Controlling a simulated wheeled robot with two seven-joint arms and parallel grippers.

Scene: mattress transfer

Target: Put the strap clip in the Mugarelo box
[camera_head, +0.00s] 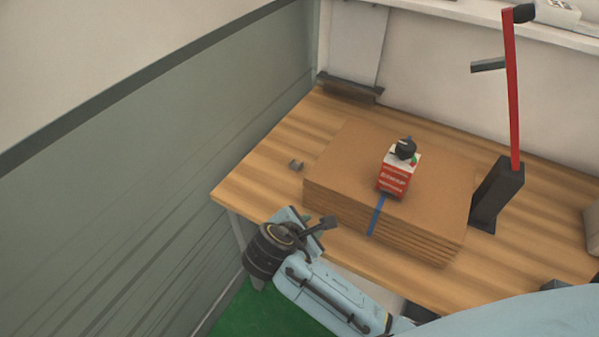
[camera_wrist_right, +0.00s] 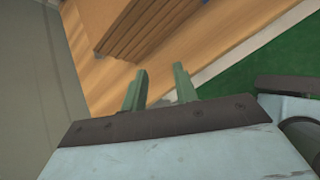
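A small dark grey piece (camera_head: 296,166), possibly the strap clip, lies on the table left of the cardboard stack. A red and white box (camera_head: 393,181), possibly the Mugarelo box, stands upright on the stack; its lettering is too small to read. A black object with green and red bits (camera_head: 404,149) sits at its top; whether inside or on it I cannot tell. My right gripper (camera_head: 313,222) is by the table's left front edge, below the small piece. In the wrist view its two green fingers (camera_wrist_right: 160,86) are apart and empty. My left gripper is out of view.
The cardboard stack (camera_head: 345,150) carries a blue strap (camera_head: 377,215) down its front. A red and black upright tool (camera_head: 497,190) stands right of it on the wooden table (camera_head: 256,182). A grey-green wall (camera_head: 130,180) borders the left. The table's left corner is mostly clear.

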